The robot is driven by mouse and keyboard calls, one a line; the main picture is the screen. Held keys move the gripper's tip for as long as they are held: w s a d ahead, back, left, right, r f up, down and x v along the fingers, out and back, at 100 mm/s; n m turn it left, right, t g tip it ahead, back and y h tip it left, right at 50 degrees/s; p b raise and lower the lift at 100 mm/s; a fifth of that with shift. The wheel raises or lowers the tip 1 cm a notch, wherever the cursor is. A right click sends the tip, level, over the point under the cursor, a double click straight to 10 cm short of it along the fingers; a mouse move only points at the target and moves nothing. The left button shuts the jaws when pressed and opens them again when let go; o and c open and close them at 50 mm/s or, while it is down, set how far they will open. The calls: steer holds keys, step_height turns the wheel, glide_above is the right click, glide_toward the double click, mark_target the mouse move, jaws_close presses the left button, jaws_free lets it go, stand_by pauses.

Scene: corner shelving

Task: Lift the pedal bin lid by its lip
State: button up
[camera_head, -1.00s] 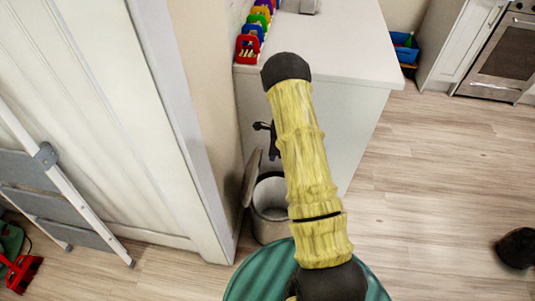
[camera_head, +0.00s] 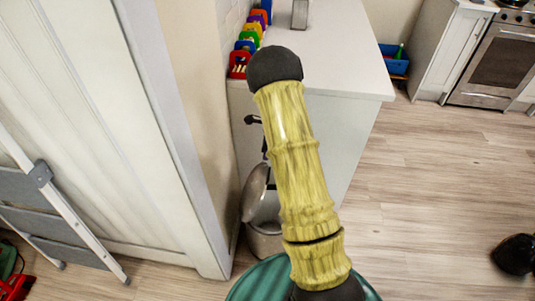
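The pedal bin (camera_head: 262,243) stands on the floor between the wall end and the white counter, partly hidden by my yellow arm. Its grey lid (camera_head: 256,190) is raised and tilted steeply up at the bin's left side, with a dark opening showing beside it. My gripper (camera_head: 254,121) shows only as small dark parts left of my arm, above the lid in the picture. It appears apart from the lid. Its fingers are mostly hidden behind my arm, so whether they are open or shut does not show.
The white counter (camera_head: 345,75) stands close to the right of the bin, with coloured racks (camera_head: 248,45) on top. A wall end (camera_head: 205,130) is close on the left. A folded step ladder (camera_head: 45,190) leans at far left.

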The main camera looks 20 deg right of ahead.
steer(key=shift+o, duration=1.1)
steer(key=shift+s+a+r, duration=0.1)
steer(key=shift+r, duration=0.15)
steer(key=s+a+r+n+h, duration=0.1)
steer(key=s+a+r+n, duration=0.4)
steer(key=s+r+n, duration=0.3)
steer(key=s+a+r+n+t, duration=0.1)
steer(key=s+a+r+n, duration=0.3)
steer(key=s+r+n, duration=0.5)
steer(key=s+n, duration=0.6)
steer(key=shift+a+t+h, duration=0.3)
steer(key=shift+a+h, duration=0.1)
